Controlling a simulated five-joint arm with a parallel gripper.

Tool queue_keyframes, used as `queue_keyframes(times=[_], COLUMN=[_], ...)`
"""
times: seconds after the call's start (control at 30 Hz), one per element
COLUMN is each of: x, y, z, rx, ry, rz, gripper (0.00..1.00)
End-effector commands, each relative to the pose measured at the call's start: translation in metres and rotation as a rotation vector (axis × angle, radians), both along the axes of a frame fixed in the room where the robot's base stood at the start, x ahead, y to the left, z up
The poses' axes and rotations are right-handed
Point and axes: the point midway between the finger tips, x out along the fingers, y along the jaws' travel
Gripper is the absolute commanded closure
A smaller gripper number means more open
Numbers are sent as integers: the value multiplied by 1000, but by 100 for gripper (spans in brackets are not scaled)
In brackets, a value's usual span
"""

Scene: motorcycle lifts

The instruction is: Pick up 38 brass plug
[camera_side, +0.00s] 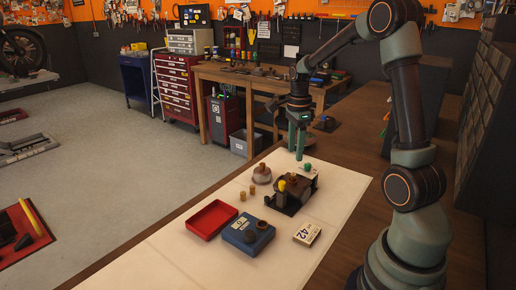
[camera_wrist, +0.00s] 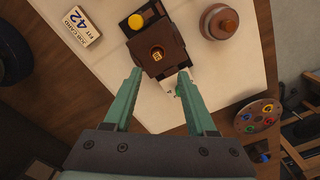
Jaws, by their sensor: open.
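A dark fixture (camera_side: 297,190) stands on the pale mat, with a yellow knob (camera_side: 282,186) and a brass-brown piece (camera_side: 291,170) on it. My gripper (camera_side: 296,153) is open and empty above the far end of the mat. In the wrist view its fingertips (camera_wrist: 160,72) are either side of the brass-centred piece's line.
A red tray (camera_side: 212,217), a blue box (camera_side: 240,240) with a dark ring and a card marked 42 (camera_side: 306,234) lie nearer. A small green item (camera_side: 307,168) is beyond the fixture. The mat's near end is clear.

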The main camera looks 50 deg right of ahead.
Motion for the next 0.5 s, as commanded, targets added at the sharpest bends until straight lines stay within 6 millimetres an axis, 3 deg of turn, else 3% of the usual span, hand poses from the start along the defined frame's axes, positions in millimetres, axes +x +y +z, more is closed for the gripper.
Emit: queue_keyframes(times=[0.5], x=[-3], y=[7], z=[-56], rx=[3], ry=[4], rz=[3], gripper=[43])
